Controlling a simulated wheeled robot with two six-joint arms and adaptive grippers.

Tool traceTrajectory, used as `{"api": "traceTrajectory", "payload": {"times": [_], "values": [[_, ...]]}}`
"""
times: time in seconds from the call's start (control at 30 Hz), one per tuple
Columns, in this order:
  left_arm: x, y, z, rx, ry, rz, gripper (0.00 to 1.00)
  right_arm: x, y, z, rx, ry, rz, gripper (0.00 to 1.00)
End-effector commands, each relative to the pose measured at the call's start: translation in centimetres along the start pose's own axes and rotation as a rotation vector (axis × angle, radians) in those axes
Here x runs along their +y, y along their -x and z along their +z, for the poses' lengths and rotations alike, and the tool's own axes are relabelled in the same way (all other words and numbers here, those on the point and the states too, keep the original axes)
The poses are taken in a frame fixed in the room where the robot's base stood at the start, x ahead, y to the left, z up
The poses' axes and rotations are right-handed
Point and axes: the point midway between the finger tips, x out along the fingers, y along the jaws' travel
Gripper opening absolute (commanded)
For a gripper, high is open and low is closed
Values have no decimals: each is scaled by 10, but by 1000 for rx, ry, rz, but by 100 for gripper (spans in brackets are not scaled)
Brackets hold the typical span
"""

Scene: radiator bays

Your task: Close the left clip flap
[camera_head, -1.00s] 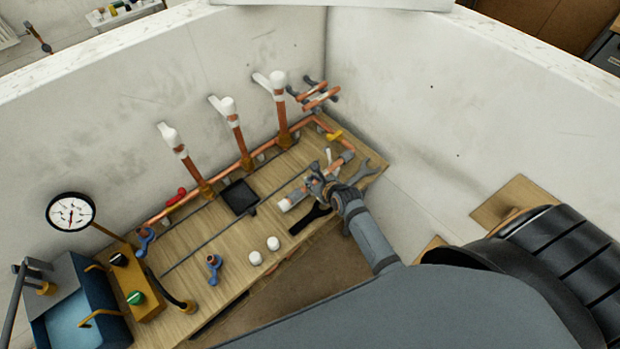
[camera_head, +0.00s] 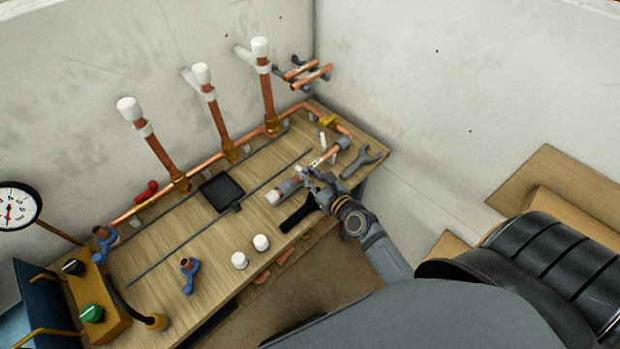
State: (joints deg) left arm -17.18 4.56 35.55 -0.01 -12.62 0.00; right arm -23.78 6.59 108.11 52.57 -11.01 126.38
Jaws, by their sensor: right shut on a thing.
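Three upright copper pipes with white caps stand along the wall. The left pipe (camera_head: 158,155) has a white clip (camera_head: 144,130) just below its cap; I cannot tell whether its flap is open or shut. The middle clip (camera_head: 188,78) and the right clip (camera_head: 242,56) each have a white part sticking out to the left. My right gripper (camera_head: 316,180) is low over the bench, well to the right of the left clip. It is shut on a short copper pipe piece with grey and white ends (camera_head: 287,187); its fingers partly hide the grip. My left gripper is out of view.
The wooden bench (camera_head: 150,258) also carries a black tray (camera_head: 221,191), blue valves (camera_head: 189,275), two white caps (camera_head: 261,242), and a grey wrench (camera_head: 361,160). A pressure gauge (camera_head: 15,208) stands at the far left. Walls close off the back and right.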

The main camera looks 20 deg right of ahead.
Motion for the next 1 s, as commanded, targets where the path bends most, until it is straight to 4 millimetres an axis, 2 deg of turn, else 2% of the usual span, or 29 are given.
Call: {"api": "traceTrajectory", "payload": {"times": [0.27, 0.3, 0.47, 0.8, 0.87, 1.0], "values": [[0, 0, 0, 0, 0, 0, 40, 0, 0, 0, 0, 0, 1, 0], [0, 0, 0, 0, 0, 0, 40, 0, 0, 0, 0, 0, 1, 20], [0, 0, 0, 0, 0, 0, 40, 0, 0, 0, 0, 0, 1, 42], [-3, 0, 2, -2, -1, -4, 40, 0, 4, 0, 1, 1, 0, 42], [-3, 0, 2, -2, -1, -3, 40, 0, 11, -1, 1, 2, 0, 42], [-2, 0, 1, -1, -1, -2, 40, 0, 42, -2, 5, 3, 2, 42]]}}
